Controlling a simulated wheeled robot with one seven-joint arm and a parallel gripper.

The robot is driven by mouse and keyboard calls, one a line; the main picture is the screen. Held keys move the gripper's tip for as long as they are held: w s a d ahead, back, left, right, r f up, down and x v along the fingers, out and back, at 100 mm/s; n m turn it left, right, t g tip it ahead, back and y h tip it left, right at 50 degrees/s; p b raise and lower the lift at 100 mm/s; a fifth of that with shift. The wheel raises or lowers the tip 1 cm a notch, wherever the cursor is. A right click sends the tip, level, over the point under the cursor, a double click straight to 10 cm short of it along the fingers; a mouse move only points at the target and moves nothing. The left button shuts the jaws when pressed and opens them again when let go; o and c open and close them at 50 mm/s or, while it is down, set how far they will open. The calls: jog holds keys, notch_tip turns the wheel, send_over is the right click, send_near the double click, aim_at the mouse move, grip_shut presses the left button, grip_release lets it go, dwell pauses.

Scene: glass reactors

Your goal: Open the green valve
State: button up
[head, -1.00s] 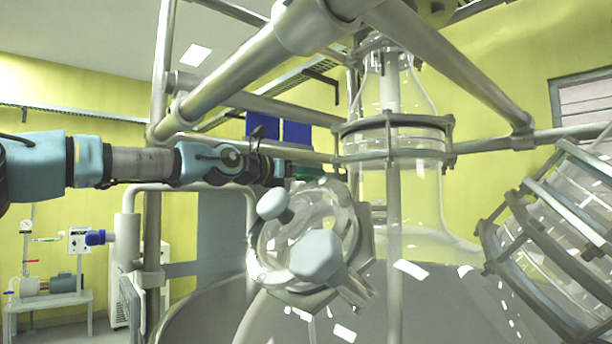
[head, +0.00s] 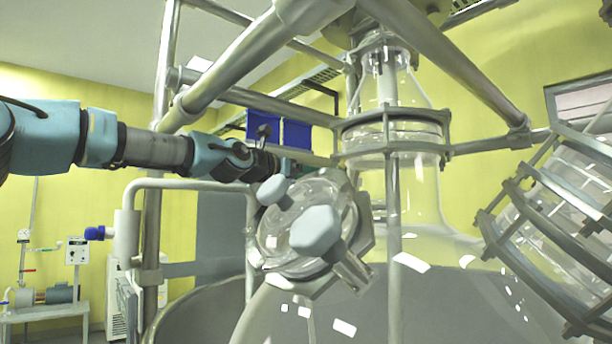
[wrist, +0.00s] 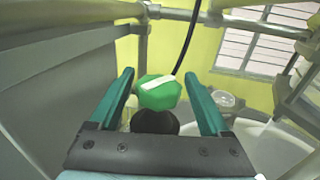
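The green valve (wrist: 160,92) has a faceted green knob with a white bar across its top and a dark round part below it. In the wrist view it sits between the two teal fingers of my gripper (wrist: 158,76), with visible gaps on both sides. The fingers are spread wide and I see no contact. In the head view my gripper (head: 288,166) is at the end of the arm, beside the glass reactor's upper port. I cannot make out the green valve in the head view.
A large glass reactor (head: 425,205) stands inside a metal pipe frame (head: 225,67). A glass port (head: 305,232) with pale knobs lies just below my gripper. A caged glass vessel (head: 560,215) is at the right. A bench with equipment (head: 45,312) stands at the far left.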

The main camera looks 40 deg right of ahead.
aim_at(299, 176)
jog(key=shift+o, duration=0.7)
jog(key=a+b, duration=0.1)
jog(key=a, duration=0.1)
jog(key=a+b, duration=0.2)
jog(key=a, duration=0.1)
jog(key=shift+s+a+f+b, duration=0.2)
jog(key=shift+s+a+b, duration=0.05)
jog(key=shift+a+b, duration=0.05)
jog(key=a+b, duration=0.1)
jog(key=b, duration=0.2)
jog(key=shift+s+a+f, duration=0.1)
jog(key=shift+a+f, duration=0.05)
jog(key=shift+s+a+b, duration=0.15)
jog(key=shift+a+b, duration=0.55)
jog(key=shift+b, duration=1.6)
jog(key=a+b, duration=0.1)
jog(key=b, duration=0.3)
jog(key=a+b, duration=0.1)
jog(key=b, duration=0.2)
jog(key=shift+s+a+r+b, duration=0.2)
jog(key=shift+r+b, duration=0.1)
jog(key=shift+b, duration=0.05)
